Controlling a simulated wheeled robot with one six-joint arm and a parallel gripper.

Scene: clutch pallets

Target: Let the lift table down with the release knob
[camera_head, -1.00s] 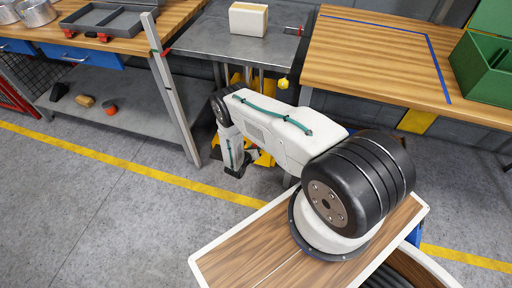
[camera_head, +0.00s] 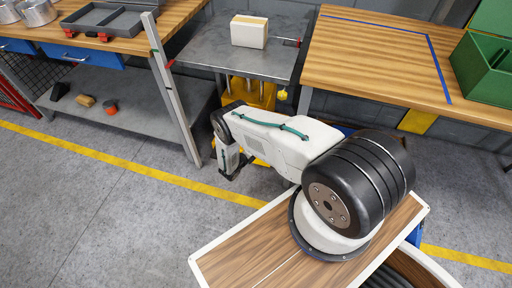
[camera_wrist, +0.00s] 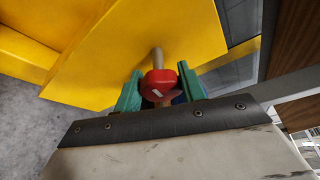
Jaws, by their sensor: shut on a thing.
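The lift table's grey metal top (camera_head: 215,55) stands between the two wooden benches and carries a pale box (camera_head: 249,32). Its yellow body (camera_head: 262,92) shows below the top, and a yellow panel (camera_wrist: 130,70) fills much of the wrist view. The red release knob (camera_wrist: 158,88) sits on a short rod that comes out of this panel. My gripper (camera_wrist: 160,80) has its green fingers on both sides of the knob and is shut on it. In the head view my gripper (camera_head: 229,170) is low in front of the table, and the knob is hidden there.
A wooden bench with a green crate (camera_head: 485,70) stands at the right. A bench with a grey tray (camera_head: 105,18) and metal cans stands at the left, with a shelf (camera_head: 140,110) below. A grey post (camera_head: 172,90) rises left of my gripper. The front floor is clear.

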